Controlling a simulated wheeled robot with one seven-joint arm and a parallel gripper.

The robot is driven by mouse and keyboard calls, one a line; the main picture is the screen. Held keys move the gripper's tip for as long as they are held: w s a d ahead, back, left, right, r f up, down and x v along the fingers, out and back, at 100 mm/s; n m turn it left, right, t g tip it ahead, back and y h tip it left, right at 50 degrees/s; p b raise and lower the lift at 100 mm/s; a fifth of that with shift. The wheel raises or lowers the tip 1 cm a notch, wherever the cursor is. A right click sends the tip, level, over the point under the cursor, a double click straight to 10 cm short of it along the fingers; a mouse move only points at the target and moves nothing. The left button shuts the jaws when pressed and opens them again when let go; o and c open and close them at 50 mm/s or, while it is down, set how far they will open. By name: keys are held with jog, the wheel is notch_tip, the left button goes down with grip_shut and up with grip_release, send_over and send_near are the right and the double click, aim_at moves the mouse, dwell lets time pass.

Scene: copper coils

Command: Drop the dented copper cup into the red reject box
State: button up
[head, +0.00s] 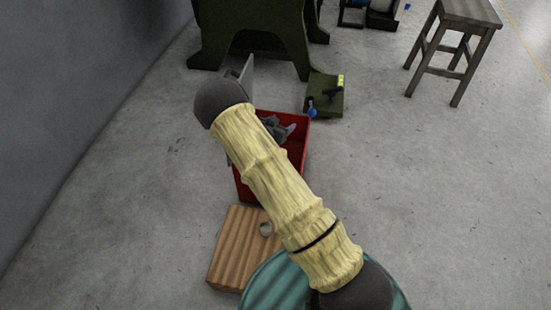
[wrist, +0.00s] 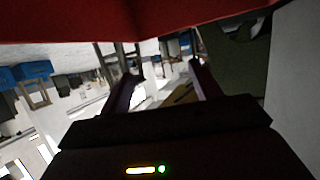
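The red reject box (head: 297,160) stands on the floor left of the middle in the head view, partly hidden behind my arm. Grey, crumpled-looking contents (head: 278,127) show inside it. A red surface (wrist: 120,22) spans the top of that view. My arm hides the gripper in the head view.
A green machine stand (head: 255,30) and a green base with a blue knob (head: 325,95) stand behind the box. A wooden stool (head: 455,45) is at the upper right. A grey wall (head: 75,90) borders the left. The floor at right is clear.

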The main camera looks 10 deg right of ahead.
jog(key=shift+d, duration=0.1)
jog(key=p+v, duration=0.8)
jog(key=v, duration=0.9)
jog(key=shift+r, duration=0.2)
dwell(0.4)
